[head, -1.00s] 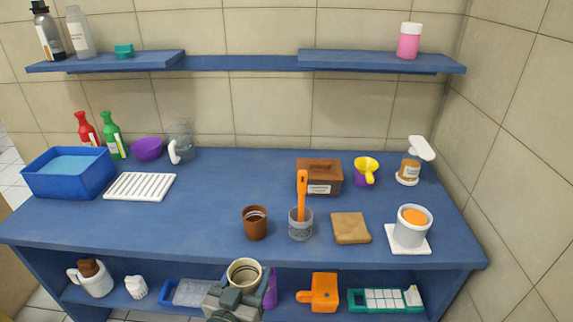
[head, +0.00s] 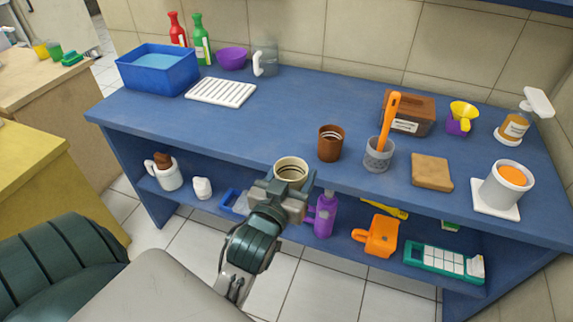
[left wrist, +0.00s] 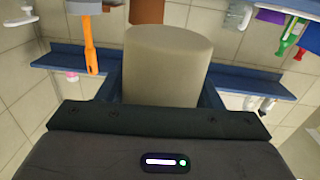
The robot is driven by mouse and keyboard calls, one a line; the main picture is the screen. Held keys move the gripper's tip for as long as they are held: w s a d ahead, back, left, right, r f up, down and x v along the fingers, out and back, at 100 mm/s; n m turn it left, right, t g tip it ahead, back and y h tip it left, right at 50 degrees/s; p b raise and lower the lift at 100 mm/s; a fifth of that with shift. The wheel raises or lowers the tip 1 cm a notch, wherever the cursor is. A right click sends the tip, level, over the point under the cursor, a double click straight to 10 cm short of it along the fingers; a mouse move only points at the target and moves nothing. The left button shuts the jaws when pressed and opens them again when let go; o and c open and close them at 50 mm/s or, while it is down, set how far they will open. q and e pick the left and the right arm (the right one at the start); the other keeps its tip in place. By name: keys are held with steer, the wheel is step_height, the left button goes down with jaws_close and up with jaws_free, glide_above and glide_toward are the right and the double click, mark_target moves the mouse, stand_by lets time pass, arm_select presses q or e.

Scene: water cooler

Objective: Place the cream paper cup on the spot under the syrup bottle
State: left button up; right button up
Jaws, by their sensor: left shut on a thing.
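The cream paper cup (head: 291,168) is in my left gripper (head: 286,186) in front of the blue counter's front edge, its open rim facing up. In the left wrist view the cup (left wrist: 168,72) fills the space between the fingers of my left gripper (left wrist: 160,95), which is shut on it. The syrup bottle (head: 515,127), amber with a white pump head, stands at the right end of the counter, well to the right of the cup. My right gripper is not in view.
A brown cup (head: 331,145), a grey holder (head: 378,157) with an orange-handled tool, a tan square (head: 432,172) and a white pot (head: 503,188) line the counter's front. A brown box (head: 409,115) and yellow funnel (head: 463,112) stand behind. The counter's middle is clear.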

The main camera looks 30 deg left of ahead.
arm_select(q)
steer(key=shift+s+a+r+n+y, duration=0.1)
steer(key=shift+a+r+n+y, duration=0.05)
steer(key=shift+a+n+y, duration=0.35)
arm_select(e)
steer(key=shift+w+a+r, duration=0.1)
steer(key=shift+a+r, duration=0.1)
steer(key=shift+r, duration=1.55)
arm_select(q)
steer(key=shift+a, duration=0.1)
